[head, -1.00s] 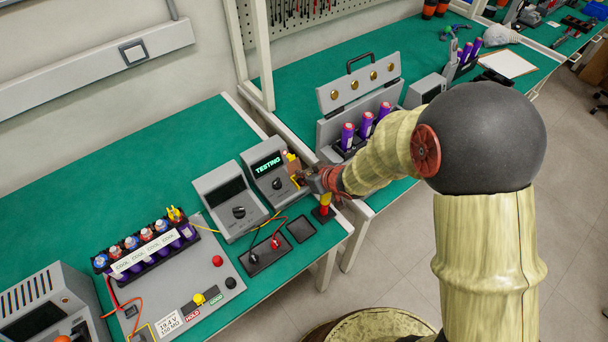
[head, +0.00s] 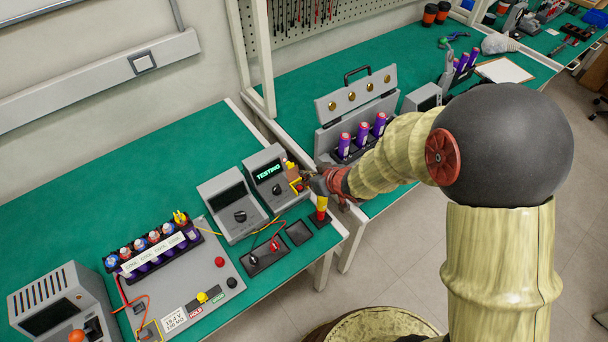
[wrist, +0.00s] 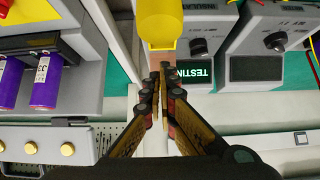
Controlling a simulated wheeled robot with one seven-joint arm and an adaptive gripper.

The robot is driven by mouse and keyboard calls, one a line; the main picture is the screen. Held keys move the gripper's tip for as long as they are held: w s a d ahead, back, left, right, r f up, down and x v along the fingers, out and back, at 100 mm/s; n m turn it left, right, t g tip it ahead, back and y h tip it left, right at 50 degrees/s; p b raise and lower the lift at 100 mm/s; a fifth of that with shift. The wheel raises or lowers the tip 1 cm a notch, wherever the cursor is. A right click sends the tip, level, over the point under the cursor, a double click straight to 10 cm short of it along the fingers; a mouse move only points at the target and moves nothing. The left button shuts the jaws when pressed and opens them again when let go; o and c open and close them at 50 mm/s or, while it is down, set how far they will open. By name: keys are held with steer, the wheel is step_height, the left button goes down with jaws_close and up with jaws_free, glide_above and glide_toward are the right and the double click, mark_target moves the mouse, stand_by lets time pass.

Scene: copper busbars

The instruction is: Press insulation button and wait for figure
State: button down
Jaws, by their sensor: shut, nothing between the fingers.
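The insulation tester (head: 265,170) is a grey box on the green bench, with a dial on its front. Its screen (head: 268,170) reads TESTING in green, and the same lit screen shows in the wrist view (wrist: 196,74). A yellow and copper-coloured part (head: 292,170) is at the tester's right side. My gripper (head: 308,178) is shut and empty beside the tester's right side; I cannot tell whether it touches anything. In the wrist view its fingers (wrist: 163,75) meet below a large yellow part (wrist: 160,25). The insulation button itself is not clearly visible.
A second grey meter (head: 232,205) with a dark screen stands left of the tester. A red-yellow probe (head: 321,210) stands at the bench edge. A panel with several wired cells (head: 185,285) lies at the front left. A purple-cell rack (head: 345,105) is behind my arm.

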steer(key=p+v, duration=0.2)
steer(key=v, duration=0.3)
steer(key=shift+s+d+r, duration=0.1)
steer(key=shift+s+r, duration=0.05)
steer(key=shift+r, duration=0.15)
stand_by(0.4)
steer(key=s+d+r+m+h, duration=0.3)
steer(key=d+r+m+h, duration=0.15)
steer(key=d+r, duration=1)
steer(key=s+r+m+g, duration=0.1)
steer(key=s+r, duration=0.3)
steer(key=s, duration=0.6)
steer(key=s+a+r+m+g, duration=0.1)
steer(key=s+r, duration=0.4)
steer(key=s, duration=0.5)
steer(key=shift+a, duration=0.2)
steer(key=shift+h, duration=0.25)
stand_by(0.8)
